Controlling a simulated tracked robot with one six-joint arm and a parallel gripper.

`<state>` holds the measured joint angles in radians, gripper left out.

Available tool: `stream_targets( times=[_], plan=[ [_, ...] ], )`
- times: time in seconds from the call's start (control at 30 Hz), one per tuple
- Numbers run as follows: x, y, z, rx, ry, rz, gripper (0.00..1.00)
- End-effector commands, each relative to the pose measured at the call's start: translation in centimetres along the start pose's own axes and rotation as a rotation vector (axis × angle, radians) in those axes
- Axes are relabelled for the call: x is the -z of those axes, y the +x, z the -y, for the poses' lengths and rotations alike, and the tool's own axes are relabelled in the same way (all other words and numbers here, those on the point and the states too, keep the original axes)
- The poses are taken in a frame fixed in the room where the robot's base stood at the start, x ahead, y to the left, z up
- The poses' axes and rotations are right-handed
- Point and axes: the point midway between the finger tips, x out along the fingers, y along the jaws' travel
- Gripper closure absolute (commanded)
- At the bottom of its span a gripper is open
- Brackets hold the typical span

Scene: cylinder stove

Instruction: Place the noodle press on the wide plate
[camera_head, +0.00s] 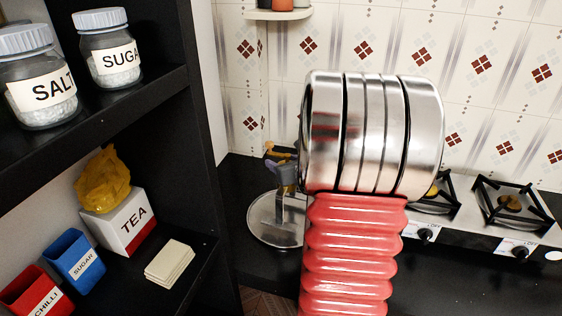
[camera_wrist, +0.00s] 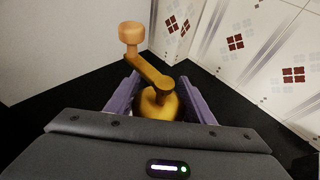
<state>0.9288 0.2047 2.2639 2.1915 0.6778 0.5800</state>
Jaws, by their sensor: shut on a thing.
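The noodle press (camera_wrist: 157,103) is brass-yellow, with a crank arm and an orange knob (camera_wrist: 131,33) pointing to the upper left in the wrist view. My gripper (camera_wrist: 158,82) is shut on it, with a purple finger on each side. The press's lower part is hidden by the gripper body. In the head view a small yellowish piece of the press (camera_head: 283,153) shows by my gripper (camera_head: 284,172). The wide plate (camera_head: 262,232) is a round metal disc on the black counter. My gripper overlaps the plate's upper right in that view; I cannot tell the height gap.
A stove with black burner grates (camera_head: 512,204) stands on the right. Black shelves at left hold salt (camera_head: 38,85) and sugar (camera_head: 110,55) jars, a tea box (camera_head: 122,220) and other containers. A tiled wall (camera_head: 480,100) closes the back. My arm hides the counter's middle.

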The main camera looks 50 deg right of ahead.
Motion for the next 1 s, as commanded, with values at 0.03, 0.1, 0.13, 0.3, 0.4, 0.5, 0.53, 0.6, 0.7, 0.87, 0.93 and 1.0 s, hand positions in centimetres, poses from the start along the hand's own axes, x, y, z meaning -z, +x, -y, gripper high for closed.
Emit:
stream_targets(
  times=[0.03, 0.1, 0.13, 0.3, 0.4, 0.5, 0.53, 0.6, 0.7, 0.87, 0.93, 1.0],
  plan=[
    [0.1, 0.2, 0.0, -0.001, 0.000, 0.004, 1.00],
    [0.8, 0.4, 0.0, 0.000, 0.001, 0.004, 1.00],
    [1.1, 0.6, 0.0, -0.001, 0.001, 0.004, 1.00],
    [2.4, 1.1, 0.0, -0.001, 0.000, 0.005, 1.00],
    [2.6, 1.2, 0.0, 0.000, 0.000, 0.007, 1.00],
    [2.6, 1.2, 0.0, 0.000, -0.001, 0.007, 1.00],
    [2.6, 1.2, 0.0, 0.000, -0.001, 0.007, 1.00],
    [2.6, 1.2, 0.0, 0.000, -0.001, 0.007, 1.00],
    [2.7, 1.2, 0.0, 0.000, -0.001, 0.007, 1.00],
    [3.2, 1.3, -0.1, -0.001, 0.001, -0.001, 0.46],
    [3.2, 1.3, -0.1, -0.001, 0.001, -0.001, 0.41],
    [3.2, 1.3, -0.1, -0.001, 0.001, -0.001, 0.36]
  ],
)
